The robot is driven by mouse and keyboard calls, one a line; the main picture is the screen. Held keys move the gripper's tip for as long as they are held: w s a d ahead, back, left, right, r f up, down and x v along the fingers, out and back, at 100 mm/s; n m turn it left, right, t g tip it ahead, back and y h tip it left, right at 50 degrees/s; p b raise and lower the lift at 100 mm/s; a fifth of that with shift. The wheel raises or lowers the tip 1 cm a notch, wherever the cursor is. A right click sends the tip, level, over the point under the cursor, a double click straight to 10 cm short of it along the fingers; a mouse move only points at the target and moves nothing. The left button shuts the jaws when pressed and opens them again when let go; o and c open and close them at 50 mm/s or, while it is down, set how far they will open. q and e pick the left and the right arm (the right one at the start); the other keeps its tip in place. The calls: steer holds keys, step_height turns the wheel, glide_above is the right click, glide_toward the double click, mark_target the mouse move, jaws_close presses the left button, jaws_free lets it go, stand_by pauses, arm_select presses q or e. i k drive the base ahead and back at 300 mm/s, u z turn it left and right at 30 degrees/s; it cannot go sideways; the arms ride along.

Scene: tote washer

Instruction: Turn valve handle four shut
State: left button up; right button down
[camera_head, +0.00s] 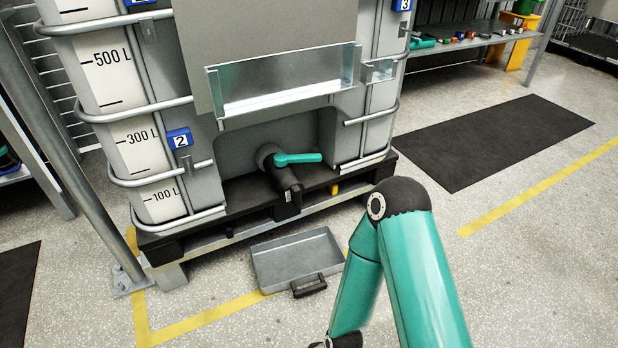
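A valve with a teal lever handle (298,158) sits in the recess at the bottom front of a large grey tank (250,145). The handle points right, roughly crosswise to the black outlet pipe (286,188), which slopes down toward me. No number four shows on or near this handle. Nothing touches it. One of my teal arms rises from the bottom edge right of the valve, bends at a black elbow and runs back down. Neither gripper is in view.
Blue tags "2" (180,138) and "3" (402,4) are on the tank. A metal trough (285,85) hangs above the valve. A grey tray (297,258) with a black handle lies on the floor below. A dark mat (490,140) lies on open floor at right.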

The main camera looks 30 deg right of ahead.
mark_target(279, 160)
steer(key=u, duration=0.05)
steer(key=k, duration=0.35)
steer(key=z, duration=0.4)
steer(key=i, duration=1.45)
steer(key=u, duration=0.05)
